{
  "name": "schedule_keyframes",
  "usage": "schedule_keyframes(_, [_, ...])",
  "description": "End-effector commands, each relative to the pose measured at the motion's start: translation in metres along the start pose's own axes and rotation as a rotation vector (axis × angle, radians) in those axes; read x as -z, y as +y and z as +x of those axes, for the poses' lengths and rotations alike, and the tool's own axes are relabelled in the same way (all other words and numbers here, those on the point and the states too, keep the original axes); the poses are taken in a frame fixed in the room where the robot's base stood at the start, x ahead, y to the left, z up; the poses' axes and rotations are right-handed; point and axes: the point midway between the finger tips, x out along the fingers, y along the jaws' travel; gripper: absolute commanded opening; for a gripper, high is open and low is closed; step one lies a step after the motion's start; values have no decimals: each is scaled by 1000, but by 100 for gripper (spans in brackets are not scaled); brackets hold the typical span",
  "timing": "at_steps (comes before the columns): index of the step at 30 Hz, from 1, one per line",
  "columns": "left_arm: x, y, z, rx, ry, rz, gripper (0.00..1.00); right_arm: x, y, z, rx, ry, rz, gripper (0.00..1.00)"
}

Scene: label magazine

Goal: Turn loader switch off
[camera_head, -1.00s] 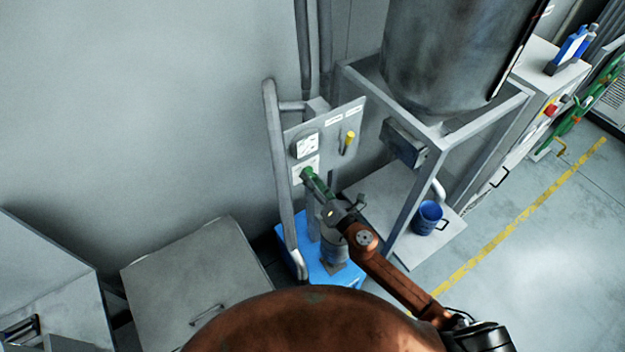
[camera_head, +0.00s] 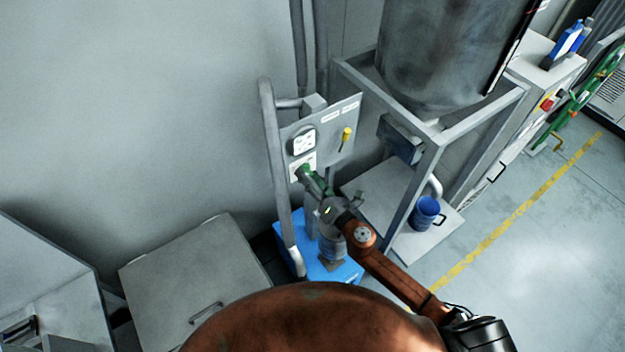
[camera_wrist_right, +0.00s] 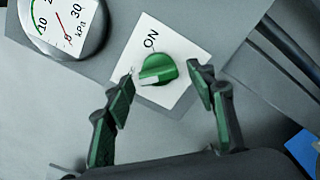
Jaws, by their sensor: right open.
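The loader switch (camera_wrist_right: 157,68) is a round green knob on a white plate marked ON, on a grey panel. In the right wrist view a white mark shows along the knob's lower left edge, on the side away from the word ON. My right gripper (camera_wrist_right: 161,77) is open, with one green-padded finger on each side of the knob. I cannot tell whether either finger touches it. In the head view my right gripper (camera_head: 311,180) is at the panel's lower left and partly hides the knob. My left gripper is not in view.
A pressure gauge (camera_head: 304,142) sits above the switch, with a yellow-handled lever (camera_head: 345,136) to its right. A grey upright pipe (camera_head: 277,180) runs close along the panel's left edge. A metal frame (camera_head: 407,195) holds a large tank at right. A blue mug (camera_head: 424,214) stands on a low shelf.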

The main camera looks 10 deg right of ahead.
Motion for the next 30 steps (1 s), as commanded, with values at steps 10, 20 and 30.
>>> schedule_keyframes(10, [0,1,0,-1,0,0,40,1,-2,-50,4,1,3,51])
schedule_keyframes(20, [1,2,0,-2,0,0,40,1,-1,-105,3,-1,5,51])
schedule_keyframes(30, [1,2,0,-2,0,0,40,0,-1,-120,1,0,0,51])
